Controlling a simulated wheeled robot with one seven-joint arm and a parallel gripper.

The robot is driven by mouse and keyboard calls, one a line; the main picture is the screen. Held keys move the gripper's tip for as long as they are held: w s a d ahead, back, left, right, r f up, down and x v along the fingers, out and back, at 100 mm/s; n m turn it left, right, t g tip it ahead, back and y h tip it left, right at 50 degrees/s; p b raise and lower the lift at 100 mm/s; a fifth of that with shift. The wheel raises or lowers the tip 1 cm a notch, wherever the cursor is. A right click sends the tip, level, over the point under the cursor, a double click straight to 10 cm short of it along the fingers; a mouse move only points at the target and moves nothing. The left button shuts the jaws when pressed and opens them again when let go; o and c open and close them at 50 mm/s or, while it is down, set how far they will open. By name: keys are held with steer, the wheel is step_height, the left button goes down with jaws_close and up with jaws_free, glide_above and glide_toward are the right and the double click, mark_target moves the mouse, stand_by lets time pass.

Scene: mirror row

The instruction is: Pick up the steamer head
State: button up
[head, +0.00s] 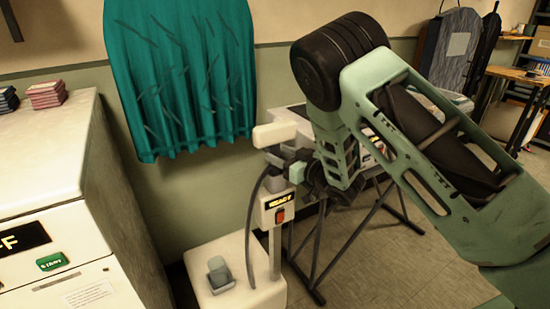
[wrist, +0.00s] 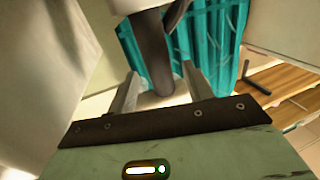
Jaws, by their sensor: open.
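The steamer head (head: 274,134) is a pale block at the top of the steamer's post, in front of the teal curtain. A dark hose (head: 252,210) hangs from it down to the white steamer base (head: 240,296). My gripper (head: 287,160) is at the steamer head from the right, just below its pale top. In the wrist view the open fingers (wrist: 163,92) stand on either side of a dark, hose-like part (wrist: 154,50) with a pale surface behind it. I cannot tell whether either finger touches it.
A control box (head: 281,208) with a red switch is on the post below my gripper. A teal curtain (head: 185,80) hangs behind. A white cabinet (head: 40,150) stands at the left. An ironing-board-like stand (head: 345,230) is behind my arm. Open floor (head: 400,270) lies at lower right.

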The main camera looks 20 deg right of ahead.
mark_target(275, 124)
steer(key=shift+x, duration=1.4)
jaws_close()
steer(key=shift+r, duration=0.15)
steer(key=shift+r, duration=4.9)
